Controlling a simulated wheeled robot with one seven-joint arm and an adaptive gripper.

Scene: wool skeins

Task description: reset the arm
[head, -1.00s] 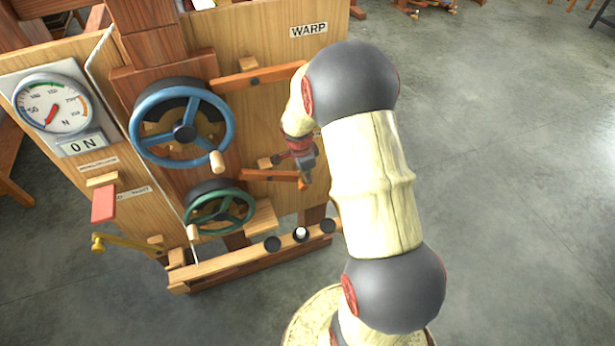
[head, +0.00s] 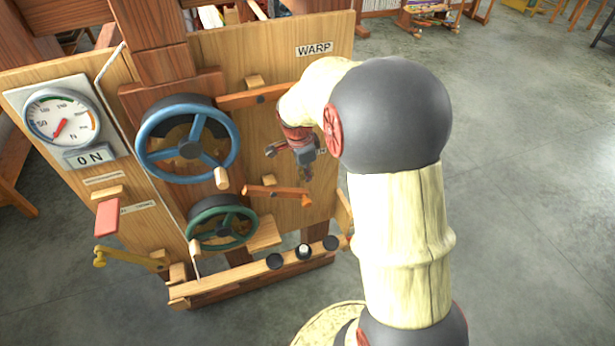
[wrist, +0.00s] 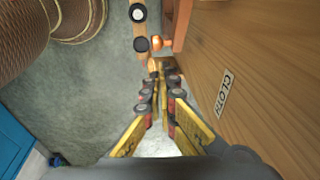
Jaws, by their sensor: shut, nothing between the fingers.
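My gripper (head: 305,174) is in front of the wooden panel (head: 225,55) in the head view, pointing down, just above the lower orange lever (head: 275,192). Its fingers are together with nothing between them. In the wrist view the yellow fingers (wrist: 158,72) converge below the rounded orange end (wrist: 162,43) of a lever. The gripper looks apart from the lever, but the exact gap is hard to tell. My arm, pale links with dark joints, reaches across the right half of the head view.
A blue wheel (head: 188,148), a green wheel (head: 222,224), a dial (head: 62,117), a red paddle (head: 107,217) and a brass crank (head: 128,258) stand left of my gripper. A rail (head: 235,279) with round knobs runs below. A CLOTH label (wrist: 223,93) is close right. Floor at right is open.

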